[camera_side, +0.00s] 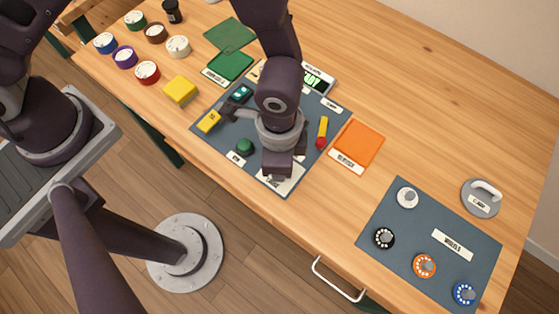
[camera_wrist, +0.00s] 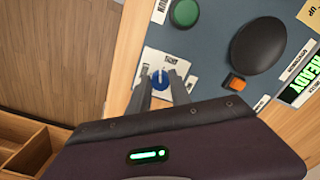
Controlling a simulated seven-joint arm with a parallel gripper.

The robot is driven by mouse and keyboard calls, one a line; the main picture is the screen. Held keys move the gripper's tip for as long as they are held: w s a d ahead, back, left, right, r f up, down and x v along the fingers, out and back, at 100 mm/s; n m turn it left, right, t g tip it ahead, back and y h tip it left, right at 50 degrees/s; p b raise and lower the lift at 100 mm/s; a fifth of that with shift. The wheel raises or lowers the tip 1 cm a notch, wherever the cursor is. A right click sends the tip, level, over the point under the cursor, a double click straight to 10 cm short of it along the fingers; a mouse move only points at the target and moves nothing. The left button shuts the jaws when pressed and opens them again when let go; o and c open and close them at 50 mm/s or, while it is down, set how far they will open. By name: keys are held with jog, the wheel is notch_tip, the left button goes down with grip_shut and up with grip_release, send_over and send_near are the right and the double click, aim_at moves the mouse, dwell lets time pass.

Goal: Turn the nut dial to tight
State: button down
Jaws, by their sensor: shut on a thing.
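The nut dial is a small blue knob (camera_wrist: 168,78) with a pale pointer mark, on a white printed plate (camera_wrist: 152,62) in the wrist view. In the side view the plate (camera_side: 287,184) shows at the front edge of the dark mat, and my gripper hides the knob. My gripper (camera_wrist: 160,80) points down with a finger on either side of the knob, shut on it. In the side view my gripper (camera_side: 277,172) is low over the plate. The plate's small print is too blurred to read, so the dial's setting cannot be told.
A green button (camera_wrist: 184,12) labelled RUN, a black dome (camera_wrist: 258,45) and an orange switch (camera_wrist: 234,82) are close by. A second mat (camera_side: 400,225) holds several dial wheels.

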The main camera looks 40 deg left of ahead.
jog(key=shift+m, duration=1.3)
jog(key=shift+w+m, duration=0.1)
jog(key=shift+m, duration=0.2)
jog(key=c, duration=1.2)
grip_release()
jog(key=shift+o, duration=0.2)
jog(key=shift+r, duration=0.1)
notch_tip(320, 180, up, 7)
